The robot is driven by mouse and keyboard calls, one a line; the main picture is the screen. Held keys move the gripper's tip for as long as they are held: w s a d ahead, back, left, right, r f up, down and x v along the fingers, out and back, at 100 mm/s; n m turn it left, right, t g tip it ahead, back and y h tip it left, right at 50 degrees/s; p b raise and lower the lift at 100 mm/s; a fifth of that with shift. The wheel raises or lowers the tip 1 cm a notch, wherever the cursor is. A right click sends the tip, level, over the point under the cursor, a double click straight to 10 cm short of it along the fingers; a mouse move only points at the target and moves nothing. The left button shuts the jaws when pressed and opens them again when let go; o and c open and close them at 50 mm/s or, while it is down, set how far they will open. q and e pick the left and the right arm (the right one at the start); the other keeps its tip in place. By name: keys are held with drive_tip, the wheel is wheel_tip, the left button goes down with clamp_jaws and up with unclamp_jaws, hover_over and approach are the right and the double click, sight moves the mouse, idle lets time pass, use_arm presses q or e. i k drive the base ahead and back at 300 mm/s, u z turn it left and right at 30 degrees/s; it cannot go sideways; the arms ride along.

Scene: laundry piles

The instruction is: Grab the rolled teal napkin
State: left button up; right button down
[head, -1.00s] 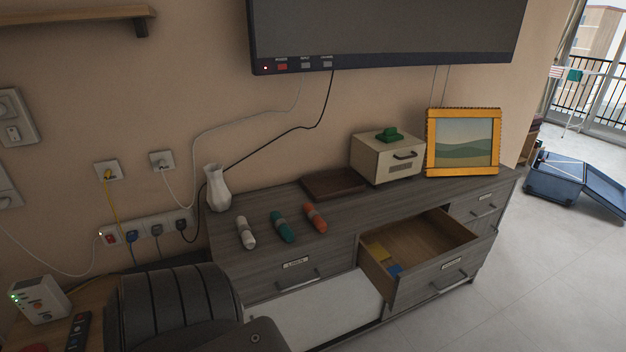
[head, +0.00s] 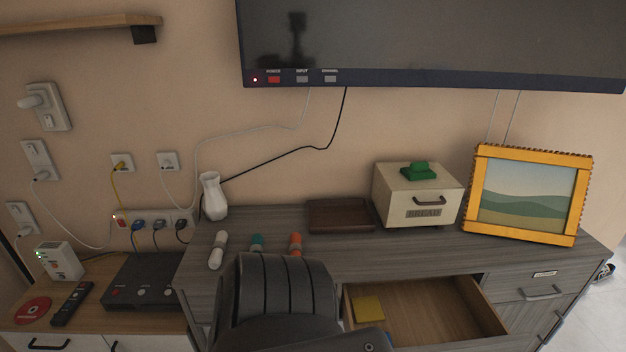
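The rolled teal napkin (head: 257,242) lies on the grey wooden dresser top (head: 345,248) in the head view. It is between a white roll (head: 218,251) on its left and an orange roll (head: 295,242) on its right. A dark ribbed link of my own arm stands in front and hides the near part of the teal napkin. Neither of my grippers shows in this view.
A white vase (head: 213,196) stands behind the rolls. A brown tray (head: 341,215), a bread box (head: 417,195) and an orange picture frame (head: 527,194) stand to the right. An open drawer (head: 430,310) juts out in front. Cables hang along the wall.

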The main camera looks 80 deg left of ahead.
sight(257, 240)
drive_tip(key=i, duration=0.9)
drive_tip(key=u, duration=2.55)
drive_tip(key=i, duration=0.1)
drive_tip(key=u, duration=0.4)
